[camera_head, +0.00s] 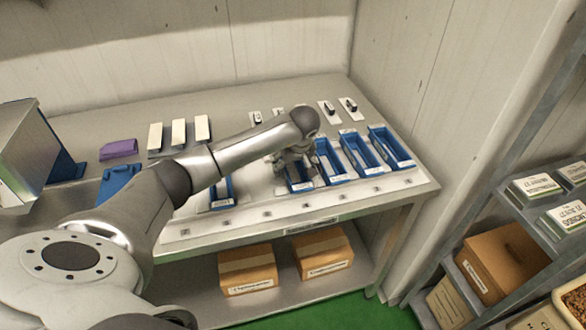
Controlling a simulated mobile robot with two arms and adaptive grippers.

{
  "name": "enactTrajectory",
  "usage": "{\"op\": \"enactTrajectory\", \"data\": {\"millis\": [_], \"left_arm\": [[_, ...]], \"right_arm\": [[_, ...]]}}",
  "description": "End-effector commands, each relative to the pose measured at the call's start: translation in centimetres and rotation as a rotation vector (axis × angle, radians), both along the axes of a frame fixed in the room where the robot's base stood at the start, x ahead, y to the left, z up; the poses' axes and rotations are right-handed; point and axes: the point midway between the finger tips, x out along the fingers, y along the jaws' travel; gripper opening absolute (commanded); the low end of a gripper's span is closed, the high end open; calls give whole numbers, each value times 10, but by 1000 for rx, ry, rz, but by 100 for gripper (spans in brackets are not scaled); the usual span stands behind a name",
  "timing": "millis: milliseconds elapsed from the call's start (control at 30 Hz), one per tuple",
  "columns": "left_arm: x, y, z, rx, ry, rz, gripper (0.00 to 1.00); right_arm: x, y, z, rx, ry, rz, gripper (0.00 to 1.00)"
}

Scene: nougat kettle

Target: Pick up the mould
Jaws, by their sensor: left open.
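Several blue open-topped moulds stand in a row along the front of the metal table (240,217). One mould (301,187) is directly below my left gripper (293,172), which partly hides it. To its right are more moulds, one next to it (324,150), one in the middle (357,149) and one at the right end (402,160). Another mould (213,205) stands apart to the left, partly behind my left arm. My left gripper is open and points down; I cannot tell whether its fingers touch the mould. My right gripper is out of view.
White blocks (179,132), a purple piece (118,149) and a blue piece (119,176) lie at the left. Small dark pieces on white cards (348,104) lie behind the moulds. Cardboard boxes (247,269) sit on the lower shelf. A rack (520,225) stands at right.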

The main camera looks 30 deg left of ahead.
Motion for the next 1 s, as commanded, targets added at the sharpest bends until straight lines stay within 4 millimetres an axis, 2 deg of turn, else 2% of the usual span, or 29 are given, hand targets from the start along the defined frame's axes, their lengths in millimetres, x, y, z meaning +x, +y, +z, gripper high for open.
{"op": "enactTrajectory", "data": {"millis": [367, 800, 1000], "left_arm": [[0, 0, -1, 0, 0, 0, 79], [0, 0, -2, 1, 1, 0, 22], [0, 0, -1, 2, -1, 0, 20]], "right_arm": [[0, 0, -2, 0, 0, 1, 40], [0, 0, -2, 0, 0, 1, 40], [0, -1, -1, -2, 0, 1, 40]]}}
